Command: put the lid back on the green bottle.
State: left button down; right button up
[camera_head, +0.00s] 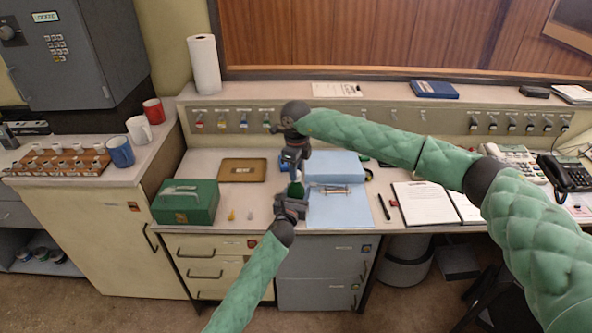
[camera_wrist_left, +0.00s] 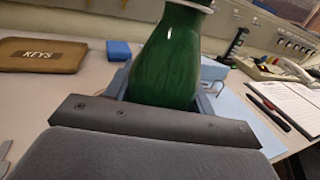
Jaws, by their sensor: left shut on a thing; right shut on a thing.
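The green bottle (camera_head: 296,189) stands upright at the front of the desk. My left gripper (camera_head: 291,206) is shut around its body. In the left wrist view the bottle (camera_wrist_left: 170,60) fills the middle between the jaws, with a pale rim at its neck by the top edge. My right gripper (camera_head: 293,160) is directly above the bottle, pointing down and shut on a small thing. That thing is mostly hidden by the jaws, and I cannot make out whether it is the lid or whether it touches the bottle's neck.
A pale blue box (camera_head: 335,166) and a blue sheet (camera_head: 342,214) are just right of the grippers. A black pen (camera_head: 383,207), open binder (camera_head: 425,203) and phones (camera_head: 566,174) lie farther right.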

jog(key=m, duration=0.7)
jog(key=shift+w, duration=0.1)
jog(key=m, duration=0.7)
jog(key=shift+m, duration=0.3)
jog(key=m, duration=1.1)
jog(key=shift+m, duration=0.3)
jog(key=m, duration=0.3)
jog(key=shift+m, duration=0.3)
jog(key=o, duration=1)
